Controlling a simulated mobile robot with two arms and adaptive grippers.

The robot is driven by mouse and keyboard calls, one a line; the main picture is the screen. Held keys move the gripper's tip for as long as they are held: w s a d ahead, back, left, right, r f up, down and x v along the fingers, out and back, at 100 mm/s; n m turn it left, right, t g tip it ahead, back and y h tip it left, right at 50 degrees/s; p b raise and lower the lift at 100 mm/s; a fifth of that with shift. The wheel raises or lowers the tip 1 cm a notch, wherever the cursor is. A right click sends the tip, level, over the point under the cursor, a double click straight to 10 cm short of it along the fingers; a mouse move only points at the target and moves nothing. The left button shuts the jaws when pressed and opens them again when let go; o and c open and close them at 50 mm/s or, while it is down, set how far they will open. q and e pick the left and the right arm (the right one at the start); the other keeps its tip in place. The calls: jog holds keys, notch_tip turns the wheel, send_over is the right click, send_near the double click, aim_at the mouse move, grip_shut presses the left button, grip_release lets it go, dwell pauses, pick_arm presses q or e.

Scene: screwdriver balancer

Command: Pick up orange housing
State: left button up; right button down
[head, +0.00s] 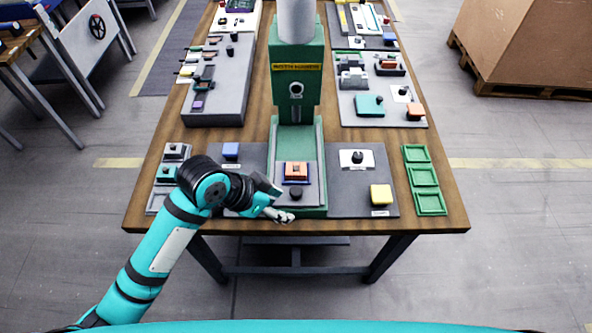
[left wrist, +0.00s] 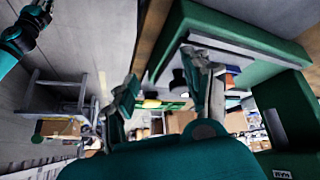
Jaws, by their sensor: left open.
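A small orange housing (head: 296,170) sits on a blue base on the grey plate of the green press (head: 298,136), in the middle of the table. Another orange part (head: 415,111) lies on the grey board at the right. My left gripper (head: 280,214) is low at the front edge of the press, in front of and a little left of the housing. It is open, its fingers apart and empty in the left wrist view (left wrist: 165,88). My right gripper is not in the head view.
A yellow block (head: 381,194) and green trays (head: 423,177) are at the table's right front. A blue block (head: 231,150) stands left of the press. A black knob (head: 296,193) stands just in front of the housing. The press column rises behind it.

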pick_arm(q)
jog(key=w+d+r+m+g, duration=0.1)
jog(key=w+d+r+m, duration=0.1)
jog(key=w+r+m, duration=0.3)
jog(key=m+g+y, duration=0.2)
send_near(297, 168)
jog(key=p+x, duration=0.2)
jog(key=p, duration=0.1)
jog(key=shift+s+f, duration=0.15)
jog(key=shift+f, duration=0.25)
jog(key=shift+d+f+p, duration=0.25)
jog(key=shift+f+p, duration=0.1)
jog(key=shift+f, duration=0.15)
jog(key=p+x, duration=0.1)
jog(key=x, duration=0.2)
jog(key=shift+d+f, duration=0.15)
jog(key=shift+f, duration=0.15)
jog(key=shift+d+f, duration=0.15)
jog(key=shift+f, duration=0.2)
jog(key=shift+c, duration=0.3)
